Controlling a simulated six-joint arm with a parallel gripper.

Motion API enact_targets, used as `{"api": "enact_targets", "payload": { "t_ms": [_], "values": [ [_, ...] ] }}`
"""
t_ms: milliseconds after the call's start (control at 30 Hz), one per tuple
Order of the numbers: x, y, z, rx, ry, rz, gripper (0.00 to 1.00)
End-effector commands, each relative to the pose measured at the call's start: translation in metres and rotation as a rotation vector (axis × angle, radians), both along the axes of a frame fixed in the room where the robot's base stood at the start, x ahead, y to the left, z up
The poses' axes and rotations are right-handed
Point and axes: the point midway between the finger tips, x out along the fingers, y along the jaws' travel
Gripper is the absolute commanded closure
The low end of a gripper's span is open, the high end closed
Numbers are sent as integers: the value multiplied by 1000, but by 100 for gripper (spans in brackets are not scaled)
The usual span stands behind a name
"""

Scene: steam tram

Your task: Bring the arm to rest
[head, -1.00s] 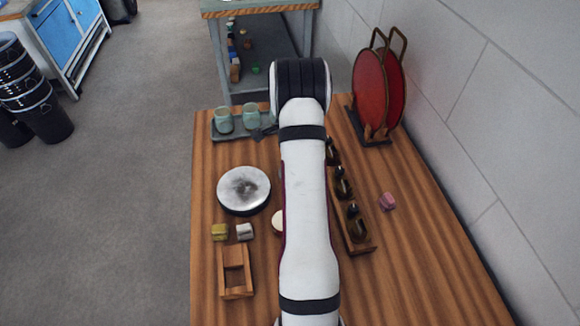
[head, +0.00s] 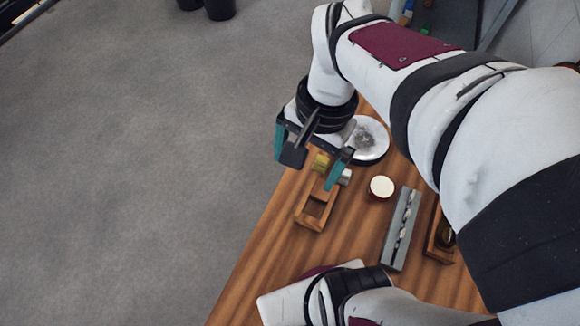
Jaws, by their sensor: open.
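My gripper (head: 308,160) is at the left edge of the wooden table (head: 265,262), pointing down, with teal fingertips spread apart. Nothing shows between its fingers. It is above and near a yellow block (head: 320,162) and a grey-white block (head: 345,177), which it partly hides. My white arm fills the upper right of the view and covers much of the table's right side.
A round white-topped disc (head: 370,138) lies just right of my gripper. A wooden frame (head: 317,208), a small cream-topped round thing (head: 381,187), a grey slotted bar (head: 402,230) and a wooden rack (head: 440,235) stand nearer. Bare floor is at left.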

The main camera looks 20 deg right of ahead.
Motion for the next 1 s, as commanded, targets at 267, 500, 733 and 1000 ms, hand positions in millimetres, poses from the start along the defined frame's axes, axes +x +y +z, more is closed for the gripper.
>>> {"api": "enact_targets", "payload": {
  "t_ms": [267, 500, 733, 1000],
  "values": [
    [-81, 54, -18, 40, -33, 442, 0],
    [-80, 53, -18, 40, -32, 438, 0],
    [-72, 49, -12, 34, -34, 424, 0],
    [46, -89, 74, -88, -11, 195, 0]
  ]
}}
